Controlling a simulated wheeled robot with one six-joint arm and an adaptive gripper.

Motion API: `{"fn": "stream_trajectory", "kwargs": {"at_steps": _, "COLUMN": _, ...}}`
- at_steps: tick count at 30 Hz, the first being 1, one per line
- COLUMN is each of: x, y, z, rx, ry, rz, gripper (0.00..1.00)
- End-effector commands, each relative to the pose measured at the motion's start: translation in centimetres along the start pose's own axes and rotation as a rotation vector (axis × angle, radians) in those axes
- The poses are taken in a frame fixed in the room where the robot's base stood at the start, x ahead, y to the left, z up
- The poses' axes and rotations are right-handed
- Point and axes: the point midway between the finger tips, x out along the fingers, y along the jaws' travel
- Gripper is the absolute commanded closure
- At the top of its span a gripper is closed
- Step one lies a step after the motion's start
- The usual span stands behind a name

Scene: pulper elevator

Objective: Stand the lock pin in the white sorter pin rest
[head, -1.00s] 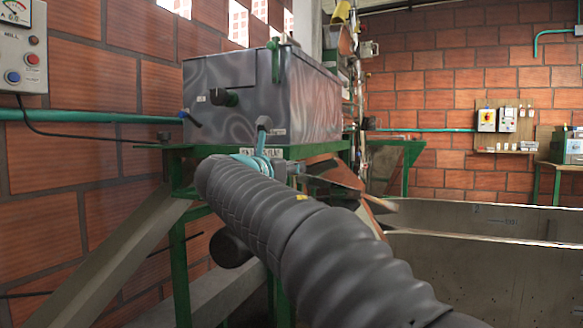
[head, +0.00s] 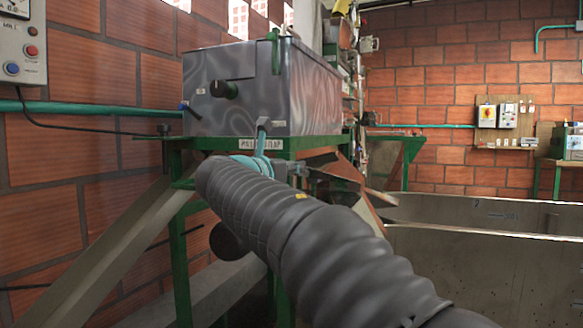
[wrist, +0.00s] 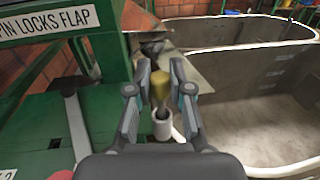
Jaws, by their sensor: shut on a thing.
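In the wrist view, my gripper (wrist: 160,89) is shut on the lock pin, whose brass-yellow head (wrist: 160,86) sits between the two fingers. A short grey shank (wrist: 162,113) shows below the head, at the mouth of the white sorter pin rest (wrist: 162,131). The pin looks roughly in line with the rest; I cannot tell how deep the shank sits or whether it touches the bottom. In the head view my own arm hides the pin and the rest, and only a dark part of the gripper shows beyond it.
A green stand with a "PIN LOCKS FLAP" label (wrist: 48,24) is at the left in the wrist view. A grey metal box (head: 262,88) stands on the green frame (head: 180,240). Large concrete tanks (head: 490,262) lie to the right, and a brick wall is at the left.

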Motion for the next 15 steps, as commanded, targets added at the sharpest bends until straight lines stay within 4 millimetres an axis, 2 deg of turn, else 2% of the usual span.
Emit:
{"fn": "stream_trajectory", "kwargs": {"at_steps": 4, "x": 0.0, "y": -0.01, "z": -0.37, "rx": 0.0, "ry": 0.0, "rz": 0.0, "gripper": 1.0}}
{"fn": "stream_trajectory", "kwargs": {"at_steps": 5, "x": -0.01, "y": -0.01, "z": -0.27, "rx": 0.001, "ry": 0.0, "rz": 0.0, "gripper": 0.73}}
{"fn": "stream_trajectory", "kwargs": {"at_steps": 7, "x": 0.0, "y": -0.01, "z": -0.25, "rx": 0.001, "ry": 0.0, "rz": 0.0, "gripper": 0.55}}
{"fn": "stream_trajectory", "kwargs": {"at_steps": 8, "x": 0.0, "y": -0.01, "z": -0.25, "rx": 0.001, "ry": 0.0, "rz": 0.0, "gripper": 0.51}}
{"fn": "stream_trajectory", "kwargs": {"at_steps": 15, "x": 0.0, "y": -0.01, "z": -0.26, "rx": 0.0, "ry": 0.0, "rz": 0.0, "gripper": 0.51}}
